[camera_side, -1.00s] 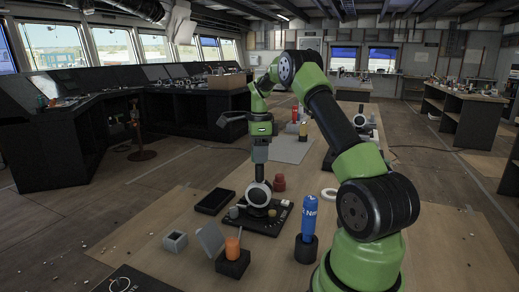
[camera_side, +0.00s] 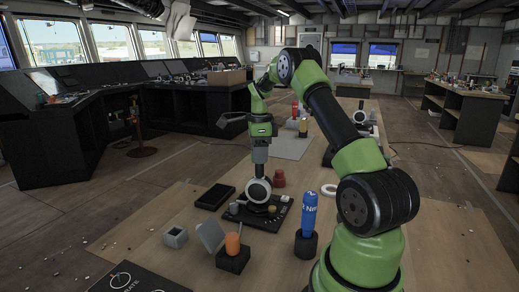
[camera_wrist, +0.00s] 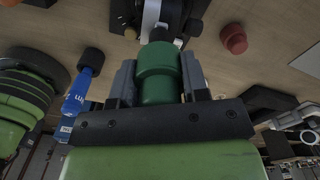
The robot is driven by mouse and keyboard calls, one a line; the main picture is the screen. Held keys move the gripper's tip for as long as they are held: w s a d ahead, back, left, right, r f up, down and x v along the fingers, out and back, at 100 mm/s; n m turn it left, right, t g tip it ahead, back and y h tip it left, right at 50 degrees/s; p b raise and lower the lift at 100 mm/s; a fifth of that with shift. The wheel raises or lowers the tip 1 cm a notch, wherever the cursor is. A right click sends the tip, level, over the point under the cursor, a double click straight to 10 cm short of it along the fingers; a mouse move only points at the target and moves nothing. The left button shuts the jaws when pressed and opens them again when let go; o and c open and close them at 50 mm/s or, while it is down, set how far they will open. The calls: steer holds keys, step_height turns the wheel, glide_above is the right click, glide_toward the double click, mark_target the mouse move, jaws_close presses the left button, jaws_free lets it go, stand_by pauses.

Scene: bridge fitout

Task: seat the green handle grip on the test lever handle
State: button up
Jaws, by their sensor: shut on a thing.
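My gripper (camera_wrist: 158,82) is shut on the green handle grip (camera_wrist: 158,72), a short dark green cylinder between its fingers in the wrist view. In the side view my gripper (camera_side: 260,168) points down over the test lever unit (camera_side: 258,192), which has a round white-ringed body on a black base plate (camera_side: 280,216). In the wrist view the grip's far end lies in line with the lever unit's pale part (camera_wrist: 158,22). The grip hides the handle, so I cannot tell whether they touch. In the side view the grip is hard to make out.
A blue bottle (camera_side: 308,212) stands in a dark holder (camera_side: 305,243) at right. An orange cylinder (camera_side: 233,245) stands in a black block (camera_side: 233,260). A red knob (camera_side: 279,179), white ring (camera_side: 329,190), black tray (camera_side: 215,196) and grey box (camera_side: 175,237) are nearby.

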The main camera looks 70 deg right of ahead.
steer(key=shift+f, duration=0.65)
steer(key=shift+f, duration=0.35)
stand_by(0.4)
steer(key=shift+f, duration=0.4)
steer(key=o, duration=1)
step_height(320, 180, up, 9)
steer(key=shift+r, duration=0.5)
